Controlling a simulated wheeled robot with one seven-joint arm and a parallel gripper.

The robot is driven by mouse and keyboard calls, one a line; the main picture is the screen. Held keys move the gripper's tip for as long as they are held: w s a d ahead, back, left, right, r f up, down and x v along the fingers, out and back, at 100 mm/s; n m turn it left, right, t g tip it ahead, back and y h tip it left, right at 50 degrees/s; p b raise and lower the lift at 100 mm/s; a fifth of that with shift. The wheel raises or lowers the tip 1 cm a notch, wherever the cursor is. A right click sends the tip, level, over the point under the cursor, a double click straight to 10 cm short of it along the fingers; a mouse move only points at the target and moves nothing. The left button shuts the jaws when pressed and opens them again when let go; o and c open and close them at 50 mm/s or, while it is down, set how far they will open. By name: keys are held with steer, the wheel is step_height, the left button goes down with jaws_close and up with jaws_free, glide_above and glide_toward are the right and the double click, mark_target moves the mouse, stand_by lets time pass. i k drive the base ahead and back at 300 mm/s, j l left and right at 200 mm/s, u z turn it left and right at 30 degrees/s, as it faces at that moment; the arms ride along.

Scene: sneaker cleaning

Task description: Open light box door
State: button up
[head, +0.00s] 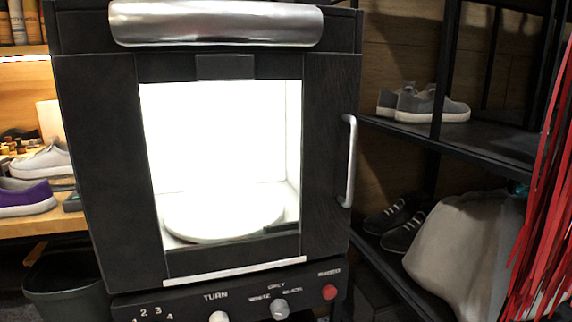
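The light box (80,150) is a black cabinet in the middle of the head view, with a brightly lit white inside. Its door (330,150) looks shut, with a large window in front of the light. A silver vertical door handle (350,160) sits on the door's right side. A round white turntable (225,215) shows through the window. A small dark shape at the turntable's right is unclear. My gripper is not in view.
A control panel (245,298) with knobs and a red button (329,292) is below the door. Grey sneakers (430,104) stand on a black rack at right, near red hanging strips (540,190) and a pale grey bulky thing (465,245). A purple shoe (25,197) is at left.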

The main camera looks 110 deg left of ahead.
mark_target(99, 94)
steer(key=u, duration=3.95)
